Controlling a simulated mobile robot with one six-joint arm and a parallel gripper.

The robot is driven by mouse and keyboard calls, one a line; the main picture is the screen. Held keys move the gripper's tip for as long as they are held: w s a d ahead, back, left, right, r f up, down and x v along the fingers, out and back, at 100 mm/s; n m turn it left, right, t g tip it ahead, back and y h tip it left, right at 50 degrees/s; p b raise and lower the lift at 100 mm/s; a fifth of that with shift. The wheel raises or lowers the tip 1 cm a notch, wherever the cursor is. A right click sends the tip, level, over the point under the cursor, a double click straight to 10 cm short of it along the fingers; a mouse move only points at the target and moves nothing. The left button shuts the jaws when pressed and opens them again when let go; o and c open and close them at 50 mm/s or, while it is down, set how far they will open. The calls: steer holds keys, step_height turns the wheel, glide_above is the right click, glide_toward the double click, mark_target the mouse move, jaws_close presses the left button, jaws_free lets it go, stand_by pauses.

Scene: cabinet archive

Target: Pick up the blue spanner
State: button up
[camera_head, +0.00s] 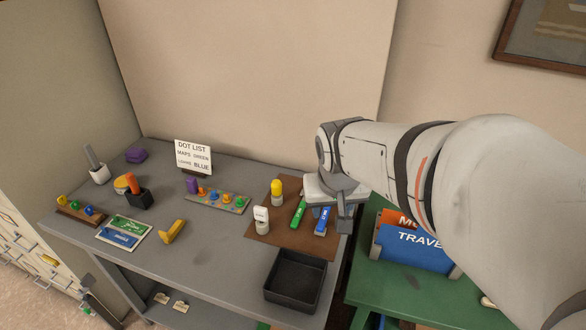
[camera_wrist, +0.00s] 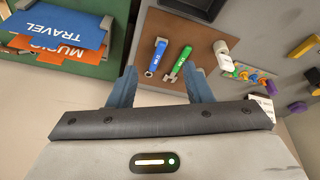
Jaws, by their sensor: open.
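The blue spanner (camera_head: 322,221) lies on the brown mat (camera_head: 285,240) on the grey table, beside a green spanner (camera_head: 298,214). In the wrist view the blue spanner (camera_wrist: 157,58) lies ahead of the fingers, with the green spanner (camera_wrist: 180,63) to its right. My gripper (camera_head: 340,208) is over the right edge of the mat, close to the blue spanner in the head view. The wrist view shows its two fingers (camera_wrist: 162,80) apart with nothing between them. In the head view the gripper partly covers the far end of the blue spanner.
A yellow-topped item (camera_head: 277,188) and a white-topped item (camera_head: 261,219) stand on the mat. A black tray (camera_head: 295,281) sits at the table's front. A peg board (camera_head: 217,201) is to the left. A green table (camera_head: 400,290) with a blue TRAVEL file (camera_head: 415,245) is at right.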

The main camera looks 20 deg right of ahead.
steer(key=w+d+f+m+h, duration=0.1)
steer(key=w+d+f+m, duration=0.25)
steer(key=w+f, duration=0.5)
steer(key=m+b, duration=0.1)
glide_above(324, 213)
step_height(324, 213, down, 9)
steer(key=shift+r, duration=0.15)
steer(key=x, duration=0.5)
steer(key=shift+w+d, duration=0.45)
jaws_close()
